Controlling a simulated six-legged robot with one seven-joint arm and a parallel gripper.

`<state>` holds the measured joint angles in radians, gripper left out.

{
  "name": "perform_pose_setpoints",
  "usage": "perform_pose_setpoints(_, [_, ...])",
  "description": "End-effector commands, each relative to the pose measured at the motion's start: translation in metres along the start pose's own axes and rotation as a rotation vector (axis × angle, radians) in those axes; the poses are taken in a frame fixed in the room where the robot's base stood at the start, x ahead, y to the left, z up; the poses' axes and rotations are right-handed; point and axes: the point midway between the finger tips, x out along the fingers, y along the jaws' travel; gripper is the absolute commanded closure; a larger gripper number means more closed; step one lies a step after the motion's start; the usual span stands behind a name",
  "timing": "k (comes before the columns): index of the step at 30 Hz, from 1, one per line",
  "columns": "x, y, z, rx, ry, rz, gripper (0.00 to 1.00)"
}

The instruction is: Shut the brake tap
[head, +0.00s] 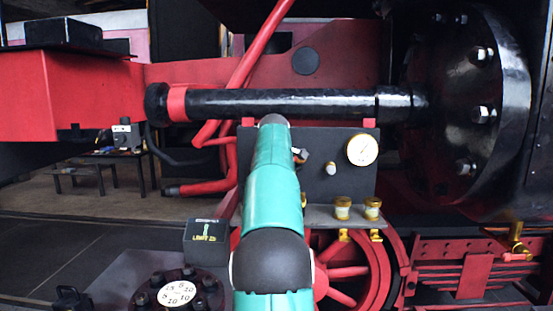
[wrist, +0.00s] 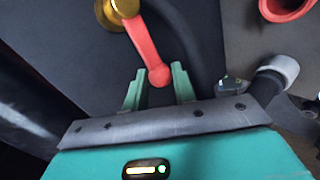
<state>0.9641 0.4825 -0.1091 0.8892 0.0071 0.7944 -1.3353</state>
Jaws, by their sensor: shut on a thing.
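The brake tap shows in the wrist view as a red lever (wrist: 146,45) with a rounded end, running down from a brass hub (wrist: 117,10) on a dark panel. My gripper (wrist: 159,78) has its two green fingers on either side of the lever's rounded end and is shut on it. The lever slants down and slightly right from the hub. In the head view my teal arm reaches toward the dark panel (head: 330,190) and hides the tap and my gripper.
The panel carries a round gauge (head: 362,149) and small knobs. Two brass cups (head: 342,208) (head: 372,208) stand on the ledge below. A black cylinder (head: 285,103) crosses above, with a red pipe (head: 250,65) behind my arm. A red wheel (head: 345,275) is below. A large bolted flange (head: 465,100) is at right.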

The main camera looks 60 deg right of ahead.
Motion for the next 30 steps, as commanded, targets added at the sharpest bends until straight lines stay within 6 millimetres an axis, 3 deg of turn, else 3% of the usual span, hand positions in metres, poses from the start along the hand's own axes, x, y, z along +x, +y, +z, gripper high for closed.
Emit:
perform_pose_setpoints(3, [-0.002, 0.002, 0.000, 0.001, 0.001, 0.007, 0.65])
perform_pose_setpoints(14, [-0.007, 0.001, 0.000, 0.000, 0.000, 0.004, 0.65])
perform_pose_setpoints(20, [-0.038, 0.002, 0.000, 0.000, 0.000, 0.006, 0.65])
perform_pose_setpoints(30, [-0.112, 0.002, 0.000, 0.001, 0.001, 0.007, 0.65])
